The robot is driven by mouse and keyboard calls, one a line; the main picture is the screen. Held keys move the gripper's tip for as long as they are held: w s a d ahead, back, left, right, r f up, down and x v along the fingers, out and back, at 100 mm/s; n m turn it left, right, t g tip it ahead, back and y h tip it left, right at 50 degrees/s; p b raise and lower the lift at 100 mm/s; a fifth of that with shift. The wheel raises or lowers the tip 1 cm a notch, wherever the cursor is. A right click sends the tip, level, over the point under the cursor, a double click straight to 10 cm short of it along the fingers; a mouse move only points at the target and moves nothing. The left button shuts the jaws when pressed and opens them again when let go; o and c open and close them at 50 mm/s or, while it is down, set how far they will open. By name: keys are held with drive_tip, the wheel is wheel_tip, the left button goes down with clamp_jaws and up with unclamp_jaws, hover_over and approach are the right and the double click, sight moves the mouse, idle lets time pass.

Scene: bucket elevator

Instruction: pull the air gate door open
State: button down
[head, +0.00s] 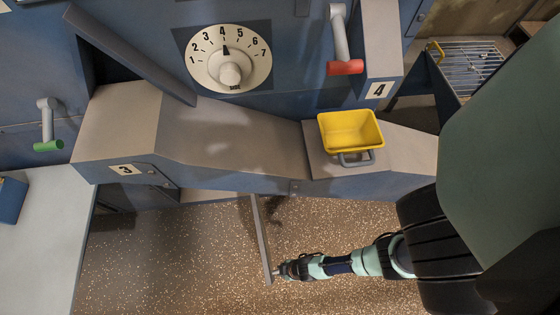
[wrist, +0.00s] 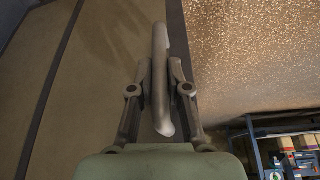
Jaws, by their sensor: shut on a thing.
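The air gate door (head: 262,240) is a thin grey panel seen nearly edge-on in the head view. It stands out from the front of the blue and grey machine, at a wide angle to it. My gripper (head: 277,271) is at the door's outer end, low in the head view. In the wrist view my gripper (wrist: 160,85) has a finger on each side of a grey metal bar handle (wrist: 160,45) and is shut on it. The door's flat brownish face (wrist: 95,80) lies behind the handle. The door's hinge side is too small to make out.
A yellow bucket (head: 351,131) sits on the machine ledge. A pale table (head: 38,240) stands at left. Speckled floor (head: 170,255) is clear left of the door.

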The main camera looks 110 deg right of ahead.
drive_tip(key=shift+s, duration=0.35)
drive_tip(key=c, duration=1.1)
unclamp_jaws()
drive_tip(key=shift+c, duration=0.2)
drive_tip(key=v, duration=1.2)
